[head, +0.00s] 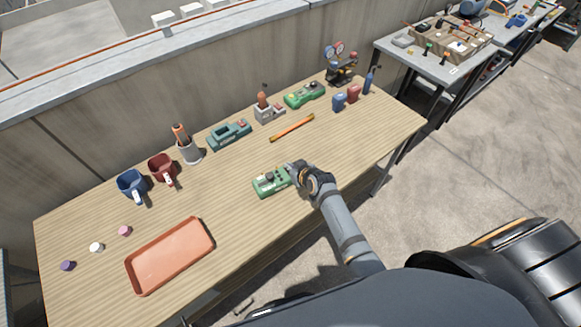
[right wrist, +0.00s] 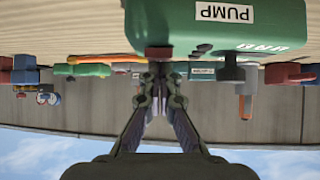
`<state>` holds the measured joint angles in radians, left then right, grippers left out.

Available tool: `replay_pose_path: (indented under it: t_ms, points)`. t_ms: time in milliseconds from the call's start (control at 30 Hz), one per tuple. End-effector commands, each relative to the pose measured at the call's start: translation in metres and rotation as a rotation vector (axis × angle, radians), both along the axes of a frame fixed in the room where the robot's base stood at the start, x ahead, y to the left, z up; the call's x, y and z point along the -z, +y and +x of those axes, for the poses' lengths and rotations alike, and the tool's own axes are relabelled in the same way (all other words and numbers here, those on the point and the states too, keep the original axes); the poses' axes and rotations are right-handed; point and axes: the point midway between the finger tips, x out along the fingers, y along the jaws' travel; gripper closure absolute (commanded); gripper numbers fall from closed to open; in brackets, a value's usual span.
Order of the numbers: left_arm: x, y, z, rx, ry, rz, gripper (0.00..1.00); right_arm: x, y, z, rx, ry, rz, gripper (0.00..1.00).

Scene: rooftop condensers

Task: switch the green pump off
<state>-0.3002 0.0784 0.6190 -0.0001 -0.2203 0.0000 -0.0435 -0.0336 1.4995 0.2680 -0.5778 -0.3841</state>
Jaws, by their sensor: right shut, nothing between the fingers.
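The green pump (head: 268,183) sits on the wooden table near its front edge. In the right wrist view, which is upside down, its green body (right wrist: 185,20) carries a white PUMP label, a dull red button (right wrist: 158,52) and a dark grey lever (right wrist: 232,70). My right gripper (head: 292,170) is shut and empty at the pump's right end. In the wrist view its fingertips (right wrist: 158,70) are right at the red button; I cannot tell whether they touch. In the head view the gripper partly hides that end. The lever's position cannot be read. My left gripper is not in view.
A teal device (head: 229,136), another green device (head: 303,96) and a grey holder (head: 268,110) stand along the back. An orange bar (head: 292,128) lies behind the pump. Mugs and a salmon tray (head: 135,276) are left. Table around the pump is clear.

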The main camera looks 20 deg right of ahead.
Motion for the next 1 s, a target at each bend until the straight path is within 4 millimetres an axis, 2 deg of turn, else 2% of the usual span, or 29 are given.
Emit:
replay_pose_path:
  t_ms: [233,600,867,1000]
  points:
    - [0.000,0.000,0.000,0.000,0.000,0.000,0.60,0.001,0.000,0.000,0.000,0.003,0.001,1.00]
    - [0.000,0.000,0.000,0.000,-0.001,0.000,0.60,-0.005,0.003,0.014,0.001,0.002,0.000,1.00]
    - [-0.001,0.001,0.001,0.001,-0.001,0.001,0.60,-0.005,0.003,0.014,0.001,0.002,0.000,1.00]
    - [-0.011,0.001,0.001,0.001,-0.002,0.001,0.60,-0.016,0.003,0.017,0.001,0.001,0.000,1.00]
